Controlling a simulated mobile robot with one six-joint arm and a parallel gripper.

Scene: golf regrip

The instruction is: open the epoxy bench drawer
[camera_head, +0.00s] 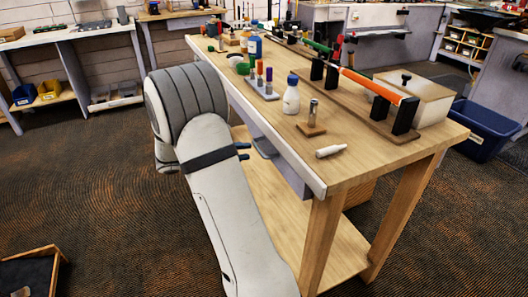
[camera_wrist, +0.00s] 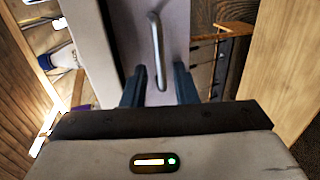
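The bench drawer shows in the wrist view as a pale grey front (camera_wrist: 122,22) with a metal bar handle (camera_wrist: 156,50). My gripper (camera_wrist: 159,75) is open, with one dark finger on each side of the handle's lower end in the picture. Gaps show between the handle and both fingers, and the handle's exact depth between them is hard to tell. In the head view my gripper (camera_head: 245,151) points at the side of the wooden bench (camera_head: 330,172), just below its top. The grey drawer front (camera_head: 288,170) is partly hidden there by my arm. I cannot tell whether the drawer is fully shut.
The bench top holds a white bottle (camera_head: 291,97), an orange-gripped club (camera_head: 373,83) in black holders, a white tube (camera_head: 331,151) and several small bottles. A lower wooden shelf (camera_head: 330,250) lies beneath. A blue bin (camera_head: 484,130) stands at right. Carpet (camera_head: 120,200) is open at left.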

